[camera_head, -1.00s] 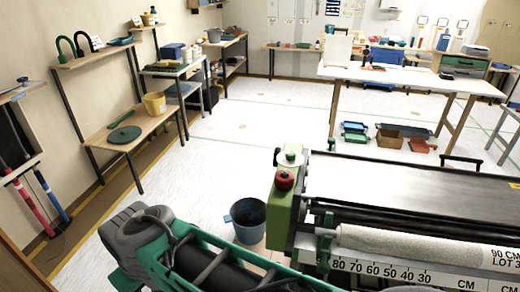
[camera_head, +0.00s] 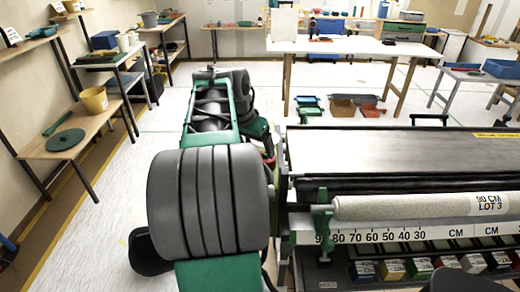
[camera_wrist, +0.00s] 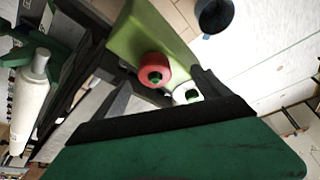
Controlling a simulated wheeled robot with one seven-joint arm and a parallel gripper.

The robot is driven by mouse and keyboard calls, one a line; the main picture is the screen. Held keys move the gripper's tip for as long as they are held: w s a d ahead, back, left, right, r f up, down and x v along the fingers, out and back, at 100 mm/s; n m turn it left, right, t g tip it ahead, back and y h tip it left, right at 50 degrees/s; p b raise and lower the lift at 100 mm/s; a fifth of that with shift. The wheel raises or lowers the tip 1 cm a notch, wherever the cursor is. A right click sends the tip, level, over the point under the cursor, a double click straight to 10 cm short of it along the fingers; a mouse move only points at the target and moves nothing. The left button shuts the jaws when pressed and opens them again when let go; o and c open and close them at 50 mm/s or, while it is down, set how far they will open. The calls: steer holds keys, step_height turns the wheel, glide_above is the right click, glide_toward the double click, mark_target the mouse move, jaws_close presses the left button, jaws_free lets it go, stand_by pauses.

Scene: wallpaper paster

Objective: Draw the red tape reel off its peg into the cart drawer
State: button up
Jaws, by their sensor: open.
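The red tape reel (camera_wrist: 155,70) sits against the light green end plate (camera_wrist: 150,28) of the pasting machine in the wrist view. Its peg is not clearly visible. In the head view my arm hides most of the red reel, leaving only a sliver of red. I cannot identify the cart drawer for certain.
The pasting machine (camera_head: 380,155) fills the right side, with a paper roll (camera_head: 420,205) along its front. Small labelled boxes (camera_head: 420,268) stand in a row below. A dark bucket (camera_wrist: 213,15) is on the floor. Open floor lies left and behind.

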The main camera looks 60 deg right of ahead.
mark_target(264, 155)
steer(key=shift+s+d+f+m, duration=0.15)
steer(key=shift+s+d+m, duration=0.15)
steer(key=shift+s+d, duration=0.35)
steer(key=shift+s+d+f, duration=0.1)
steer(key=shift+d+f, duration=0.05)
steer(key=shift+f, duration=0.15)
steer(key=x, duration=0.6)
steer(key=shift+d+f, duration=0.2)
steer(key=shift+f, duration=0.15)
steer(key=shift+c, duration=0.4)
steer(key=c, duration=1.6)
steer(key=shift+o, duration=0.2)
steer(key=shift+r+p, duration=2.35)
steer(key=shift+r, duration=1.05)
steer(key=shift+r+p, duration=1.4)
steer(key=shift+r, duration=0.6)
